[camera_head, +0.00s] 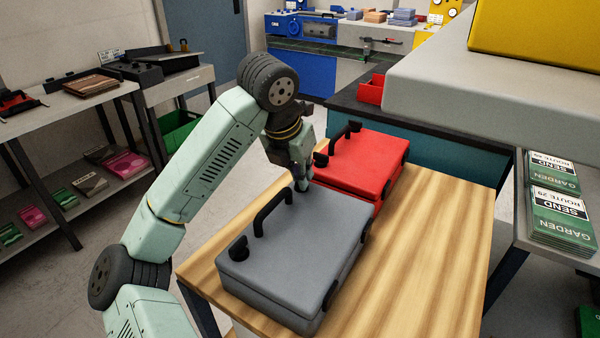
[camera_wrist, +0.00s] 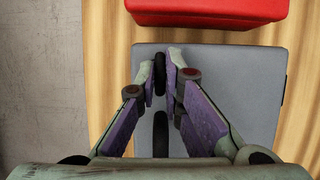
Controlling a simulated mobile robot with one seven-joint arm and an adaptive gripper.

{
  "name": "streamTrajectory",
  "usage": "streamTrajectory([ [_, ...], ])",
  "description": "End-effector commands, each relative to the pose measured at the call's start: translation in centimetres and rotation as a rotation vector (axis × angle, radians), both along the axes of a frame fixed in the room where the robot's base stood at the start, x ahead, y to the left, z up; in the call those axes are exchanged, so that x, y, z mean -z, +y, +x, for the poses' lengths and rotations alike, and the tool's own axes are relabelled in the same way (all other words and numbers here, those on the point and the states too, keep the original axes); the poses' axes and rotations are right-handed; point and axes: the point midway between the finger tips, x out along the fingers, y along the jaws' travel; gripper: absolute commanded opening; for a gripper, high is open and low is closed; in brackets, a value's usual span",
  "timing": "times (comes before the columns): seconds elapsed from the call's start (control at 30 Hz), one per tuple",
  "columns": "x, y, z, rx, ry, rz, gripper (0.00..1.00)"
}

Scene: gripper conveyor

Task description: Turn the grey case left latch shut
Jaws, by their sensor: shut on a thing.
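The grey case (camera_head: 305,236) lies shut-lidded and flat on a wooden table, with its black handle (camera_head: 272,210) on its left side. The handle also shows in the wrist view (camera_wrist: 160,135). One black latch (camera_head: 239,250) is at the near end of that side. My gripper (camera_head: 303,184) reaches down to the far end, by the red case. In the wrist view its fingers (camera_wrist: 169,75) are shut on the dark left latch (camera_wrist: 160,72). The fingers hide much of this latch, so I cannot tell its angle.
The red case (camera_head: 362,163), with its own black handle and latches, stands just beyond the grey case. The wooden table (camera_head: 430,255) is bare to the right. A grey overhanging slab (camera_head: 480,90) is at the upper right. A shelf (camera_head: 85,115) stands at left.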

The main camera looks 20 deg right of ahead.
Motion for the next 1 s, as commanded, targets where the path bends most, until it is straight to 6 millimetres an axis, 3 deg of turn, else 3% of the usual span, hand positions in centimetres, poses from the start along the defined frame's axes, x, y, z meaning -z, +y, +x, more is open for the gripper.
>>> streamTrajectory([
  [0.47, 0.16, 0.14, 0.13, 0.096, -0.001, 0.000, 0.00],
  [1.0, -0.02, 0.18, 0.42, 0.569, -0.001, -0.001, 0.00],
])
